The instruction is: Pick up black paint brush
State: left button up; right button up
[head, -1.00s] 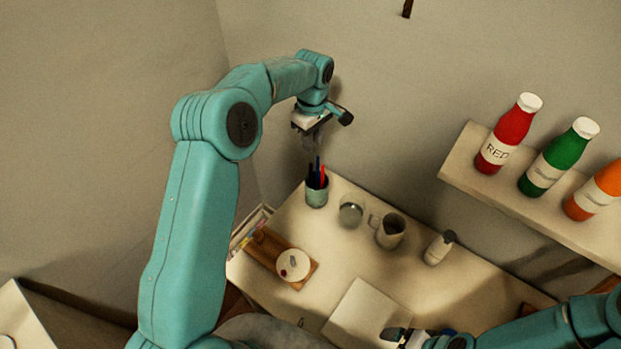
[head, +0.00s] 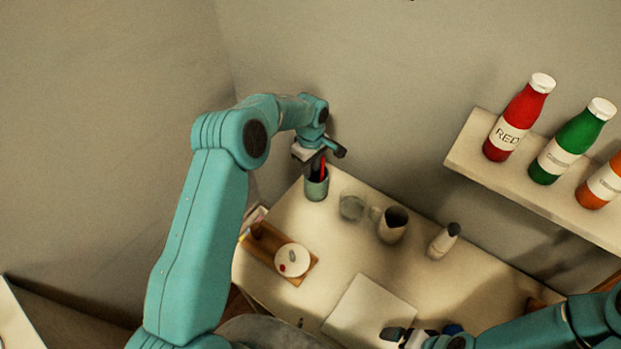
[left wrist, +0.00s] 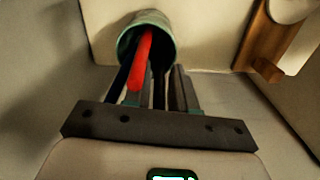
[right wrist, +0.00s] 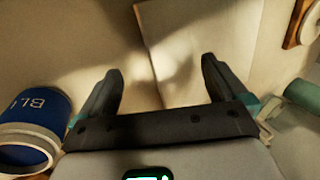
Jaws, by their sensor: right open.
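A green cup (head: 316,189) holding brushes stands at the back left corner of the table. It also shows in the left wrist view (left wrist: 168,25). A red brush (left wrist: 140,60) leans out of it, with a dark handle (left wrist: 123,80) beside it; I cannot tell whether that one is black or dark blue. My left gripper (head: 317,168) is right above the cup, its fingers close together among the handles (left wrist: 168,78). Whether they are shut on the black brush is hidden. My right gripper (right wrist: 160,80) is open and empty above the table's front.
A glass jar (head: 352,207), a pitcher (head: 392,226) and a small bottle (head: 443,241) stand right of the cup. A wooden board (head: 268,250) with a white dish is at the left. Paper (head: 368,312) lies near my right gripper. A wall shelf (head: 490,180) holds paint bottles.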

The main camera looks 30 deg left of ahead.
pick_arm(q)
jog(key=shift+s+a+r, duration=0.1)
jog(key=shift+a, duration=0.05)
pick_arm(e)
jog(key=shift+s+a+r, duration=0.1)
jog(key=shift+s+r, duration=0.05)
pick_arm(q)
jog(key=shift+c, duration=0.6)
grip_shut()
pick_arm(e)
jog(key=shift+w, duration=0.2)
jog(key=shift+s, duration=0.1)
